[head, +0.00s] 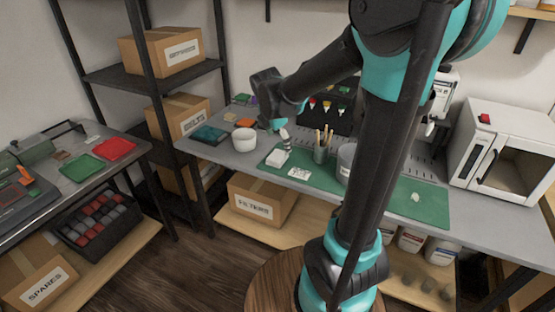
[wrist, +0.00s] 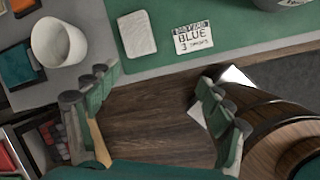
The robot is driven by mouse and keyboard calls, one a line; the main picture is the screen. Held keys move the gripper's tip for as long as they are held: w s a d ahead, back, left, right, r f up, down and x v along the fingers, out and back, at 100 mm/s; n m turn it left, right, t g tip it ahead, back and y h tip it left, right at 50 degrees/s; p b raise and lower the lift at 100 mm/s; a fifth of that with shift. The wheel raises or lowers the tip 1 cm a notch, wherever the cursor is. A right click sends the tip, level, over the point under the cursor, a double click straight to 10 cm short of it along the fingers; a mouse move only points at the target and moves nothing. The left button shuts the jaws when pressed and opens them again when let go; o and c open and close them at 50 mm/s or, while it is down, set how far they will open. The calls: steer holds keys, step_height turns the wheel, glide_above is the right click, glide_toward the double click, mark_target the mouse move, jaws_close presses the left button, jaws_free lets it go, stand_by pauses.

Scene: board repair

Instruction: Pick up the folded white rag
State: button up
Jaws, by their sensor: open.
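The folded white rag (head: 277,158) lies flat on the left end of the green mat (head: 433,208). In the head view my gripper (head: 284,138) is near the rag, partly hidden by my own arm.
A white bowl (head: 244,139) stands left of the rag, with a teal tray (head: 209,136) beyond it. The card (head: 299,173) lies near the bench's front edge.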

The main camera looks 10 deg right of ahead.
mark_target(277, 156)
steer(key=w+a+r+n, duration=0.2)
steer(key=w+a+n, duration=0.1)
steer(key=w+n, duration=0.15)
steer(key=shift+n+h, duration=0.4)
steer(key=shift+n, duration=0.15)
steer(key=x, duration=1.7)
steer(key=shift+w+d+f, duration=0.1)
steer(key=shift+w+f, duration=0.1)
steer(key=c, duration=1.1)
step_height(277, 156, up, 20)
steer(key=shift+r, duration=0.1)
